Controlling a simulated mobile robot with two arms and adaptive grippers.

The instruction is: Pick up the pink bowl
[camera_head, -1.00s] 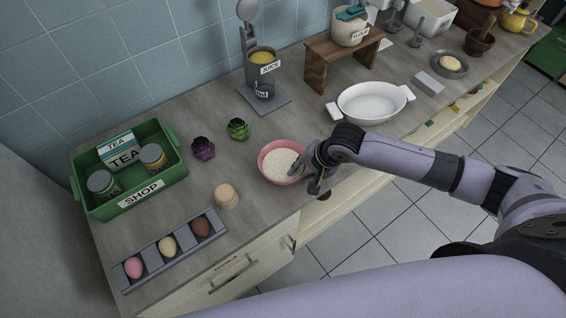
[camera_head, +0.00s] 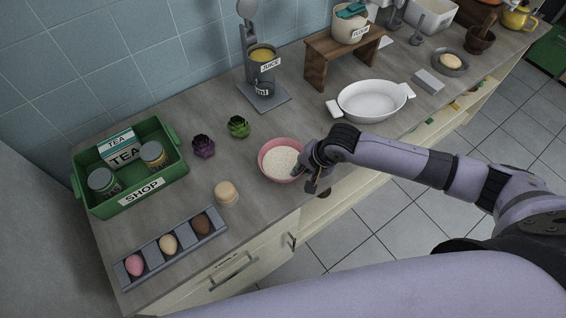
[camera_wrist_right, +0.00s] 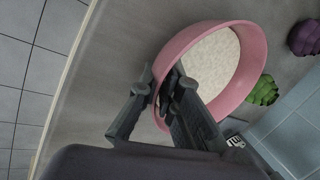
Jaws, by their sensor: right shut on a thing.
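The pink bowl (camera_head: 267,172) holds something pale and grainy and is near the front edge of the counter. My right gripper (camera_head: 306,176) is at its right side, shut on the bowl's rim. In the right wrist view the pink bowl (camera_wrist_right: 251,78) looks tilted, and the fingers of my right gripper (camera_wrist_right: 163,92) are on either side of its near wall. I cannot tell whether the bowl is clear of the counter. My left gripper is not in view.
A beige round object (camera_head: 227,193) stands left of the bowl. Purple (camera_head: 203,147) and green (camera_head: 238,127) rosette-shaped objects sit behind it. A white oval dish (camera_head: 372,101) is to the right. A green crate (camera_head: 172,186) and an egg tray (camera_head: 184,250) are at left.

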